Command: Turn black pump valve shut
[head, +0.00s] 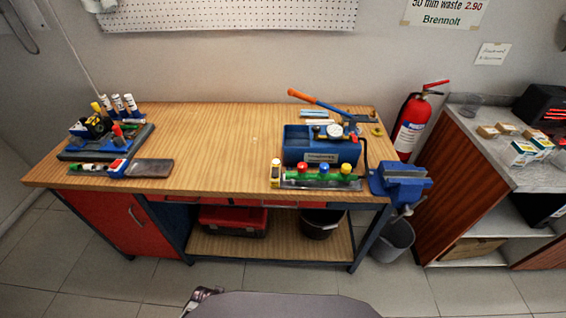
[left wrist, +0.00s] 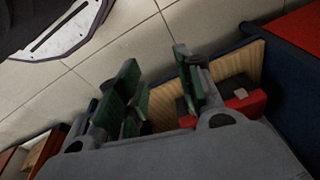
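The blue pump (head: 310,150) stands on the right part of the wooden workbench. It has a round white gauge (head: 334,131) on top and a long lever with an orange handle (head: 303,96) that slants up to the left. A dark hose (head: 364,152) shows at its right side. My right gripper is not in view.
A manifold with red, blue and yellow knobs (head: 324,174) sits before the pump. A blue vise (head: 400,182) is at the bench's right corner. A blue tool tray (head: 90,146) stands at the left. The bench middle (head: 220,150) is clear. A red extinguisher (head: 412,125) stands behind right.

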